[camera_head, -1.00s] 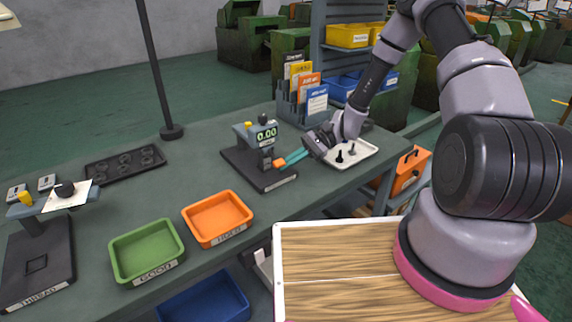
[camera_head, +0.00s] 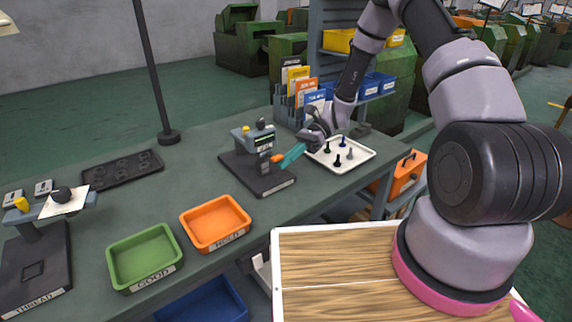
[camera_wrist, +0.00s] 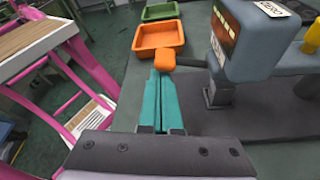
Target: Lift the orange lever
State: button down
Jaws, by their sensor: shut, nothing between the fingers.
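The orange lever (camera_head: 278,158) is a small orange knob on the side of a grey gauge (camera_head: 255,139) with a dark base. In the wrist view the orange knob (camera_wrist: 166,59) sits at the end of a short grey arm from the gauge head (camera_wrist: 250,40). My gripper (camera_head: 285,162) has teal fingers, shut together with nothing between them.
An orange bin (camera_head: 215,246) and a green GOOD bin (camera_head: 145,283) stand on the bench. A white tray (camera_head: 358,160) with several dark pins lies to the right of the gauge. A THREAD stand (camera_head: 48,270) and a dark tray (camera_head: 101,178) are at left.

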jog(key=shift+r, duration=0.1)
jog(key=shift+r, duration=0.7)
jog(key=shift+w, duration=0.1)
jog(key=shift+r, duration=0.1)
